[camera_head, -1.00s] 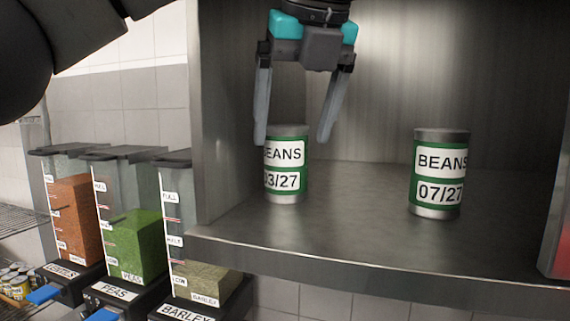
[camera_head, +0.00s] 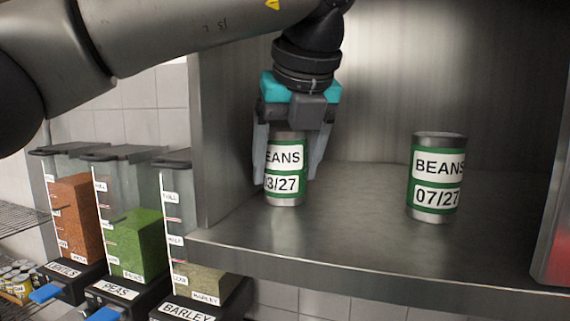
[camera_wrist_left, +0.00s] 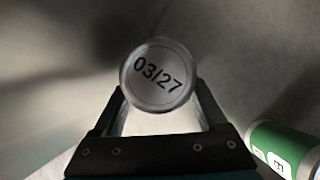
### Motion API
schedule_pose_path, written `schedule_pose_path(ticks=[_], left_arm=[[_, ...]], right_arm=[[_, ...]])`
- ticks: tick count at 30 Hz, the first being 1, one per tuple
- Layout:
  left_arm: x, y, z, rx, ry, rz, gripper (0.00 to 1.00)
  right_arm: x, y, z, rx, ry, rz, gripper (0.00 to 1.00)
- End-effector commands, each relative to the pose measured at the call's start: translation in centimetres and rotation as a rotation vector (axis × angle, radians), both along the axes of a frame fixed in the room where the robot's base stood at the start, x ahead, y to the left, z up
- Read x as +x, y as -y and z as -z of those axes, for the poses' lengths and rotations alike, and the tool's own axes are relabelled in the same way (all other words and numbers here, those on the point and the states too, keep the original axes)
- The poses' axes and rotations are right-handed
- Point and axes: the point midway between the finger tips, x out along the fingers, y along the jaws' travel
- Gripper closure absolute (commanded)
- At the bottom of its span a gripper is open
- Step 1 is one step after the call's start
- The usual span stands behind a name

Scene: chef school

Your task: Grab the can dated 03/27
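The can dated 03/27 (camera_head: 285,172) stands upright on the metal shelf, with a green label reading BEANS. My left gripper (camera_head: 289,180) points down over it, with its fingers on either side of the can. The left finger covers part of the label's left edge. In the left wrist view the can's lid (camera_wrist_left: 158,78), marked 03/27, lies between the finger ends. The fingers are apart; firm contact with the can does not show. A second BEANS can (camera_head: 437,178), dated 07/27, stands upright to the right. My right gripper is not in view.
The shelf (camera_head: 350,235) has free room between the two cans. Its left wall (camera_head: 207,130) is close to my left gripper. A red object (camera_head: 556,240) is at the right edge. Dispensers of lentils, peas (camera_head: 135,245) and barley stand at lower left.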

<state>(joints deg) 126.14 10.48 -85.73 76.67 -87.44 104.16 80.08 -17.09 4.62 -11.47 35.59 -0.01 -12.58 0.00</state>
Motion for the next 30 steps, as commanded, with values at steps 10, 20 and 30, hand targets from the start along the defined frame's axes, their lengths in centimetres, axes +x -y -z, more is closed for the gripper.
schedule_pose_path(ticks=[10, 20, 30], left_arm=[[-0.02, 0.03, -0.05, 0.000, 0.000, 0.000, 0.65], [-0.02, 0.03, -0.07, 0.000, 0.001, 0.000, 1.00], [-0.01, 0.03, -0.31, -0.001, 0.003, 0.000, 1.00]], right_arm=[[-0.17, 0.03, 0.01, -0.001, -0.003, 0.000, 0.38], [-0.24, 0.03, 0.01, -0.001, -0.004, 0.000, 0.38], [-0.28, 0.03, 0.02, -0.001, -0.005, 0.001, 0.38]])
